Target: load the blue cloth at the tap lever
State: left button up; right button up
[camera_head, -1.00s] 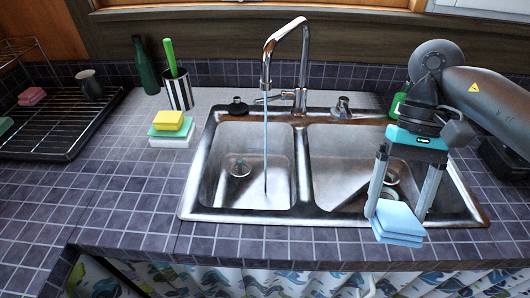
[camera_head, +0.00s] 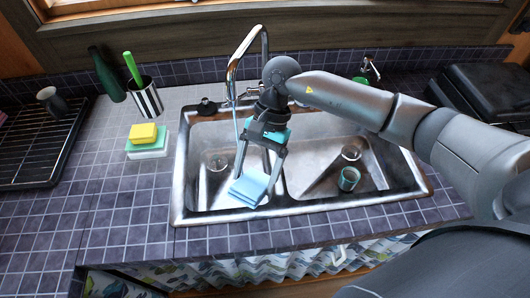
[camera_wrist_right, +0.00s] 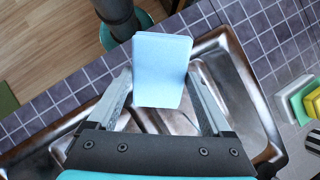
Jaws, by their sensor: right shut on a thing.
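The blue cloth (camera_head: 249,188), a light blue folded stack, is held between the fingertips of my right gripper (camera_head: 256,180), above the left basin near the divider. It also shows in the right wrist view (camera_wrist_right: 161,70), with one finger at each side. The chrome tap (camera_head: 232,62) stands behind the sink. Its lever (camera_head: 248,93) shows low beside the tap, partly crowded by my arm. A thin stream of water (camera_head: 237,124) falls from the spout, close to the left finger; whether it touches the cloth I cannot tell. My left gripper is not in view.
The steel double sink (camera_head: 178,190) has a green-grey cup (camera_head: 348,179) in its right basin. Left of it are stacked sponges (camera_head: 146,137), a striped holder (camera_head: 147,98), a green bottle (camera_head: 108,76) and a dish rack (camera_head: 40,150). The front-left counter is clear.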

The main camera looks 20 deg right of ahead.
jog(key=m+t+p, duration=0.1)
jog(key=m+p, duration=0.1)
jog(key=d+r+m+t+p, duration=0.1)
jog(key=m+p, duration=0.1)
jog(key=p, duration=0.1)
jog(key=s+m+t+y+p, duration=0.1)
jog(key=m+p, duration=0.1)
jog(key=shift+d+r+m, duration=0.2)
jog(key=shift+r+m, duration=0.05)
jog(key=shift+m, duration=0.05)
pick_arm(q)
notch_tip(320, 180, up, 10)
jog(key=p, duration=0.2)
pick_arm(e)
jog(key=shift+d+m+t, duration=0.35)
jog(key=shift+m+t, duration=0.05)
jog(key=shift+m, duration=0.3)
jog(key=shift+w+f+b, duration=0.35)
jog(key=shift+w+b, duration=0.3)
jog(key=shift+b, duration=0.1)
pick_arm(q)
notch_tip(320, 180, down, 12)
jog(key=b, duration=1.1)
pick_arm(e)
jog(key=w+f, duration=0.2)
jog(key=w, duration=1)
jog(key=shift+w+d+f, duration=0.15)
jog(key=shift+w+d, duration=0.1)
